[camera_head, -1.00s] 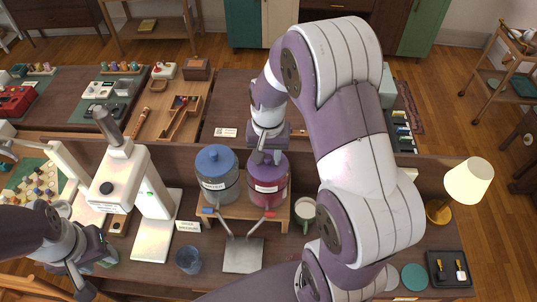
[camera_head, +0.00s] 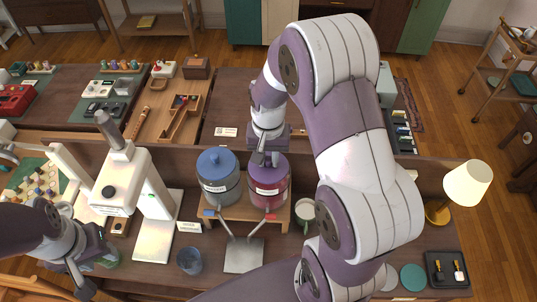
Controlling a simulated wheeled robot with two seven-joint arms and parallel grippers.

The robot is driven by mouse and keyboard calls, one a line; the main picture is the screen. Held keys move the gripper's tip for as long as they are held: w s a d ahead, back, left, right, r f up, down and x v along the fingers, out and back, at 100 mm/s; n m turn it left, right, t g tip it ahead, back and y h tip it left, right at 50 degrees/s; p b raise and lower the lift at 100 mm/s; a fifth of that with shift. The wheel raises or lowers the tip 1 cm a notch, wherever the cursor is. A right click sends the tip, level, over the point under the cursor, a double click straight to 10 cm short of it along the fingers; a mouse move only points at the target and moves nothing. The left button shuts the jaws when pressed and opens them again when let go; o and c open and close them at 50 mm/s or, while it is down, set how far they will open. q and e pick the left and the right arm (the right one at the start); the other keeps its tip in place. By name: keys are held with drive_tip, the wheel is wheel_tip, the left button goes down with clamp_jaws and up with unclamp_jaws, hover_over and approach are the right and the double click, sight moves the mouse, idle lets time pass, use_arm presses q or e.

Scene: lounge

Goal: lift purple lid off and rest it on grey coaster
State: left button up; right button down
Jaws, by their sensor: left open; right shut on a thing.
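The purple lid (camera_head: 270,172) sits on the maroon drink dispenser (camera_head: 268,196), to the right of a blue-lidded one. My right gripper (camera_head: 265,160) reaches down from behind and is shut on the lid's top knob, which its fingers mostly hide. The lid looks level and seated on the jar. A grey round coaster (camera_head: 391,278) shows at the lower right, partly hidden by my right arm. My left gripper (camera_head: 92,270) is open at the lower left, by a greenish glass, away from the lid.
The blue-lidded dispenser (camera_head: 217,178) stands close beside. A grey square plate (camera_head: 243,255) lies below the taps. A green mug (camera_head: 305,212) is right of the stand. A teal coaster (camera_head: 412,277), a black tray (camera_head: 437,280) and a lamp (camera_head: 467,184) are at the right.

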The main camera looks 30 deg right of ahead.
drive_tip(key=shift+r, duration=0.25)
wheel_tip(320, 180, up, 2)
drive_tip(key=shift+w+r+p, duration=0.1)
drive_tip(key=shift+r+p, duration=0.05)
drive_tip(key=shift+p, duration=0.95)
drive_tip(key=shift+r+p, duration=0.8)
drive_tip(key=shift+r, duration=0.15)
drive_tip(key=shift+f, duration=0.1)
